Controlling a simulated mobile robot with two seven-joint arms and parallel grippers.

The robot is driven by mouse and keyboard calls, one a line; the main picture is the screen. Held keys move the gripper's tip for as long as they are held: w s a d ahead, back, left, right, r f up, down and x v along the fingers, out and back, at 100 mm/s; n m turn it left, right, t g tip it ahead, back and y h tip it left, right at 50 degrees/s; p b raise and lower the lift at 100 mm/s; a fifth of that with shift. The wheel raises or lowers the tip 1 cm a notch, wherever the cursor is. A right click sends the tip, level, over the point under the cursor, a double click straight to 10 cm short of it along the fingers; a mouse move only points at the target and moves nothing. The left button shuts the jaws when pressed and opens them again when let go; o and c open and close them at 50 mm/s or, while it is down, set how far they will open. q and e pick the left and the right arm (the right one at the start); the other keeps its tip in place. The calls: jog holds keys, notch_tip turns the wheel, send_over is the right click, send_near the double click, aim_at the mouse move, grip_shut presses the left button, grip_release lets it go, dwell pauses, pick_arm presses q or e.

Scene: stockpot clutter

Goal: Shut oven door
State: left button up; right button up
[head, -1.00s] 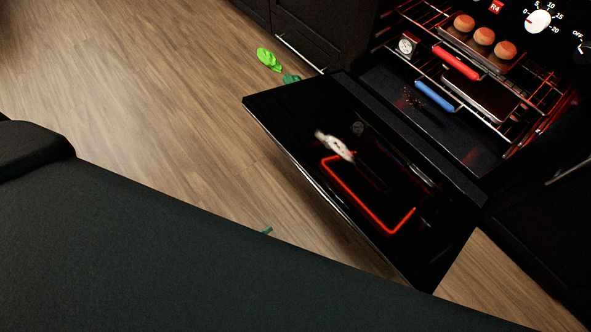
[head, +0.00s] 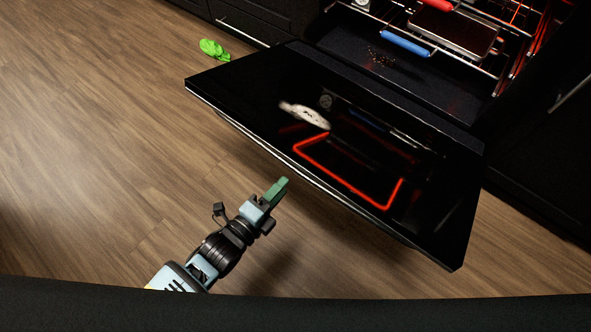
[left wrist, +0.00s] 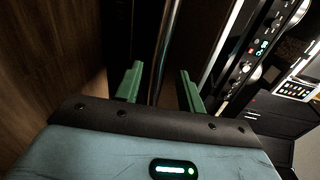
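The black oven door (head: 400,165) hangs open, folded down and out from the oven (head: 400,75), with its glass inner face up. A pale patch and a glowing red loop show on it like reflections. My left gripper (head: 279,188), with green fingers, is just outside the door's front edge in the head view, with floor seen between. In the left wrist view my left gripper (left wrist: 158,82) has its fingers apart. A shiny metal bar (left wrist: 165,45) runs through the space between them in the picture; contact cannot be told. My right gripper is not in view.
Inside the oven are wire racks, a tray (head: 455,33), a blue-handled item (head: 405,43) and a red-handled one. A bright green item (head: 214,49) lies on the wood floor (head: 110,130) left of the door. Dark cabinets flank the oven. The floor at left is clear.

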aim_at(298, 171)
pick_arm(q)
jog(key=b+x, duration=0.2)
jog(key=x, duration=0.5)
jog(key=shift+w+d+b, duration=0.2)
jog(key=shift+w+b, duration=0.1)
grip_shut()
